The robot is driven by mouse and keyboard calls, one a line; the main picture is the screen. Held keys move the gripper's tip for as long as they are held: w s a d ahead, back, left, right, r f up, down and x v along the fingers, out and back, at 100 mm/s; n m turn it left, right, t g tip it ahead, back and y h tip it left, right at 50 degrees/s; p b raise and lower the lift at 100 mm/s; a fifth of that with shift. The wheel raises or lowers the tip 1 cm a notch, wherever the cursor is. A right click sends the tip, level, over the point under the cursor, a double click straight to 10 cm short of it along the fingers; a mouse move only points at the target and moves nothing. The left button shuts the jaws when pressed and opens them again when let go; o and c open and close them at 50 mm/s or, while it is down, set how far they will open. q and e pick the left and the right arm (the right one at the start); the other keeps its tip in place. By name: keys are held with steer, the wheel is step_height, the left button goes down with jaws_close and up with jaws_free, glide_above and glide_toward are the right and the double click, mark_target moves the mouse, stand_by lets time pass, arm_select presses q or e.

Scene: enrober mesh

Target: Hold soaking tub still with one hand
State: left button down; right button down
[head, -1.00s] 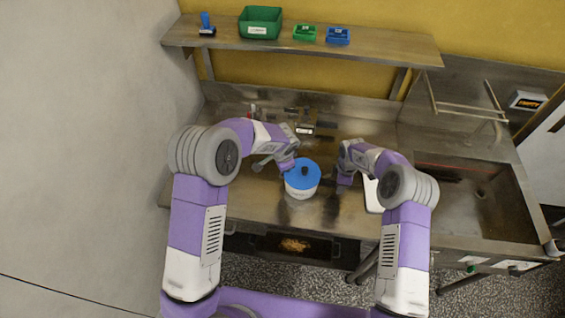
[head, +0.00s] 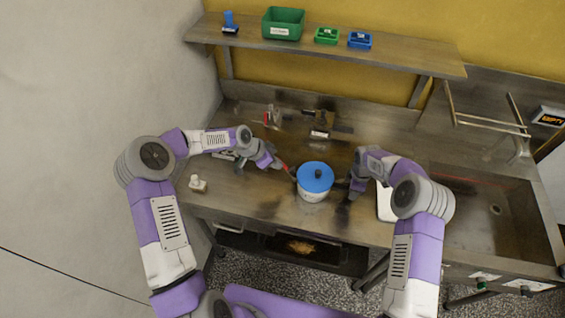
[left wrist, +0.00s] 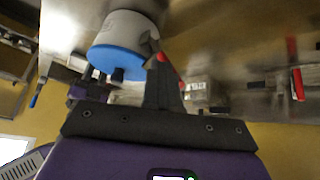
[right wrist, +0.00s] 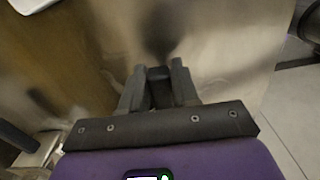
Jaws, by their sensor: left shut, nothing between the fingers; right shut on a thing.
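The soaking tub (head: 311,195) is a white round pot with a blue lid (head: 316,173) and black knob, upright on the steel counter. It also shows in the left wrist view (left wrist: 128,27). My right gripper (head: 352,188) is low at the tub's right side. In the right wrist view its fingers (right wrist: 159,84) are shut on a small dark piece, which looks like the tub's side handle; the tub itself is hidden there. My left gripper (head: 285,168) is shut and empty, just left of the tub. A red bit shows by its fingertips (left wrist: 160,66); what it belongs to is unclear.
A steel shelf (head: 400,62) above the back holds a green bin (head: 283,24) and small green (head: 326,36) and blue (head: 360,41) trays. Small tools lie at the counter's back. A white board (head: 385,204) and a sink (head: 490,205) are at right. A small white item (head: 197,184) sits at left.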

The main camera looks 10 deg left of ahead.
arm_select(q)
steer(key=a+f+h, duration=0.2)
steer(key=h, duration=0.1)
steer(key=shift+a+n, duration=0.2)
steer(key=shift+n, duration=0.1)
steer(key=shift+d, duration=0.15)
steer(key=shift+d+f, duration=0.15)
steer(key=shift+d, duration=0.6)
steer(key=shift+s, duration=0.1)
